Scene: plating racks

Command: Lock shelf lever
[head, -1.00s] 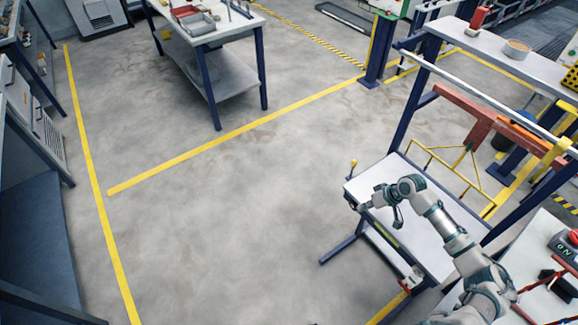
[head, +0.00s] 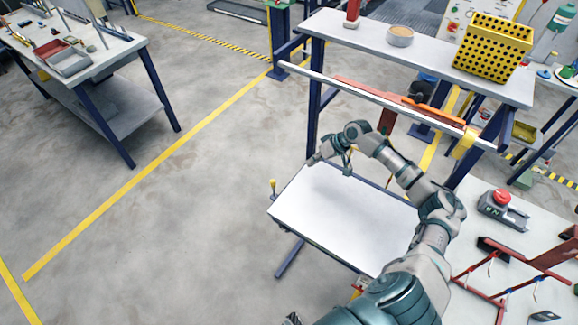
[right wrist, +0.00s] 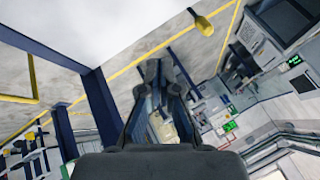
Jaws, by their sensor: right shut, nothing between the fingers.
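The white shelf panel (head: 335,215) stands in the middle of the head view. A lever with a yellow knob (head: 273,184) stands upright at its left corner. A yellow knob (right wrist: 203,22) also shows near the top of the right wrist view. My right gripper (head: 314,160) is over the panel's far edge, to the right of the lever and apart from it. Its fingers (right wrist: 158,72) are shut and empty in the right wrist view. My right arm hides the panel's right side. My left gripper is not in view.
A blue-legged rack with a white rail (head: 370,98) stands behind the panel. Its upper shelf carries a yellow perforated box (head: 492,47) and a bowl (head: 400,36). A table with a red button box (head: 503,205) is at right. The floor left of the panel is clear.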

